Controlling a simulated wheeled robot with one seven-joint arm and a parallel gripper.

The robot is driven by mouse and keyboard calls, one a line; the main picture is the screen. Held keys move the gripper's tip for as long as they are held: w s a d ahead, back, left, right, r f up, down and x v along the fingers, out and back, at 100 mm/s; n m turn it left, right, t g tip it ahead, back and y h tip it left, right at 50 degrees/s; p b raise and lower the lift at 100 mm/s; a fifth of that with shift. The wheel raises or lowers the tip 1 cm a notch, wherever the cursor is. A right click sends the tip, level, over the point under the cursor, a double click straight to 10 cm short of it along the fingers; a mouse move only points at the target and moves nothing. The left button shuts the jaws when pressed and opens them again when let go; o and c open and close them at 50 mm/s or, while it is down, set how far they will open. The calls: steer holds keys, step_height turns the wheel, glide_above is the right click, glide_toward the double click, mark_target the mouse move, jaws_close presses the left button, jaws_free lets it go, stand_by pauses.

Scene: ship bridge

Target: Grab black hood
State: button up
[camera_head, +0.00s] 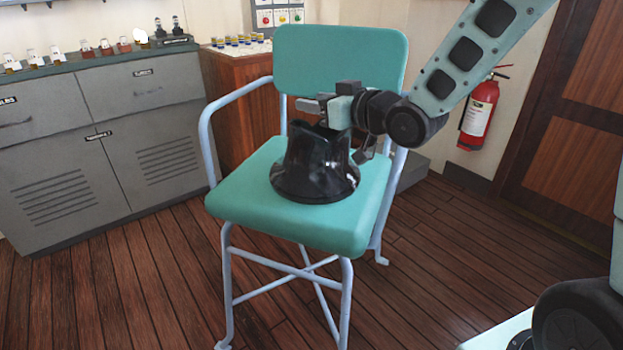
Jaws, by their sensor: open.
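The black hood (312,172) is a glossy, flared shape, wide at its base and narrower at the top. It stands upright on the teal seat of the chair (235,208). My gripper (310,107) is at the upper rim of the hood, coming in from the right with its fingers pointing left. The gripper is open. Its fingers overlap the hood's top in this view, and I cannot tell whether they touch it. The gripper and wrist hide part of the hood's upper right edge.
The chair has a teal backrest (340,62) behind my gripper and a pale blue tubular armrest (228,103) at left. A grey cabinet (70,150) stands at left. A red fire extinguisher (478,115) hangs on the wall at right. The wooden floor in front is clear.

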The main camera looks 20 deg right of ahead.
steer(key=w+d+f+t+y+b, duration=0.1)
steer(key=d+b, duration=0.1)
steer(key=b, duration=0.2)
glide_toward(299, 128)
steer(key=x, duration=0.3)
steer(key=shift+x, duration=3.55)
steer(key=shift+f, duration=0.1)
jaws_close()
